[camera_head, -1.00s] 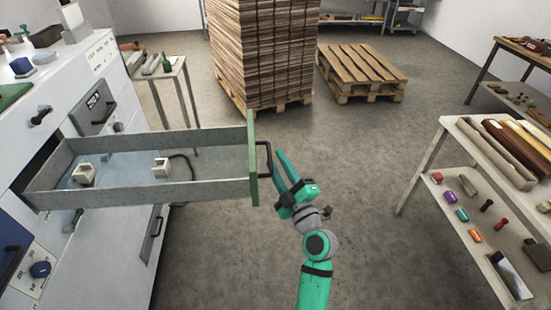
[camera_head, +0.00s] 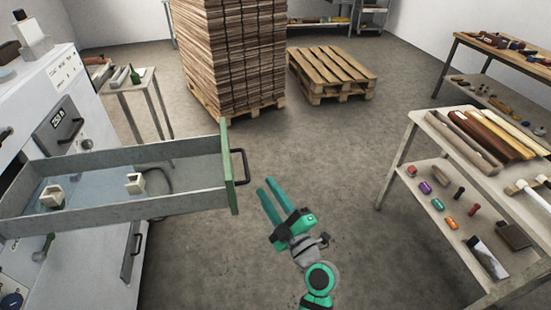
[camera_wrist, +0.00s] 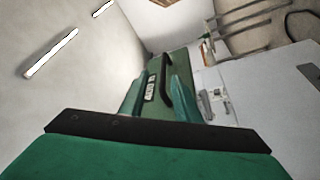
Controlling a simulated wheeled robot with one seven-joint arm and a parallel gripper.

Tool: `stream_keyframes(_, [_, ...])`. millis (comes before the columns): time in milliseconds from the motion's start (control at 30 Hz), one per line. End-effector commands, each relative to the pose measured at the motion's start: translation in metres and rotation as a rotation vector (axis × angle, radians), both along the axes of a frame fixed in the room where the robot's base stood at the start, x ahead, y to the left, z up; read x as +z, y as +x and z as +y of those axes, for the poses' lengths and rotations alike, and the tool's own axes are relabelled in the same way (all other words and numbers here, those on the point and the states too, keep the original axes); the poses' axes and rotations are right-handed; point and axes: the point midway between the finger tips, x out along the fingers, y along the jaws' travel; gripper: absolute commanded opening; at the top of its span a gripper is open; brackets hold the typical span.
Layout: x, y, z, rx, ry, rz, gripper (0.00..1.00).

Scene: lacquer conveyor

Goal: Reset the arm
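My gripper (camera_head: 270,202) is teal with two long fingers. It is in the middle of the head view, in free air to the right of the open drawer. Its fingers are spread apart with nothing between them. The grey drawer (camera_head: 90,209) is pulled far out of the white cabinet, and its green front (camera_head: 228,165) has a dark handle (camera_head: 240,167). The gripper is apart from the handle. The wrist view shows the teal fingers (camera_wrist: 158,95), with the green drawer front and its handle (camera_wrist: 167,82) beyond them.
Two small white blocks (camera_head: 52,195) (camera_head: 134,184) lie in the drawer. A white shelf (camera_head: 440,125) with wood pieces stands right. A wood stack (camera_head: 235,60) and a pallet (camera_head: 332,72) stand behind. The floor between drawer and shelf is clear.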

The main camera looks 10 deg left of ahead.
Motion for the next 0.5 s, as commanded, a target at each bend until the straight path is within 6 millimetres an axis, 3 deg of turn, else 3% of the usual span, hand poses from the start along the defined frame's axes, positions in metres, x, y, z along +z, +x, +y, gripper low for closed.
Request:
stream_keyframes(167, [-0.003,-0.001,0.001,-0.005,0.008,0.010,0.29])
stream_keyframes(267, [-0.017,-0.006,0.002,-0.027,0.046,0.061,0.29])
stream_keyframes(500, [-0.089,-0.042,-0.003,-0.173,0.252,0.310,0.29])
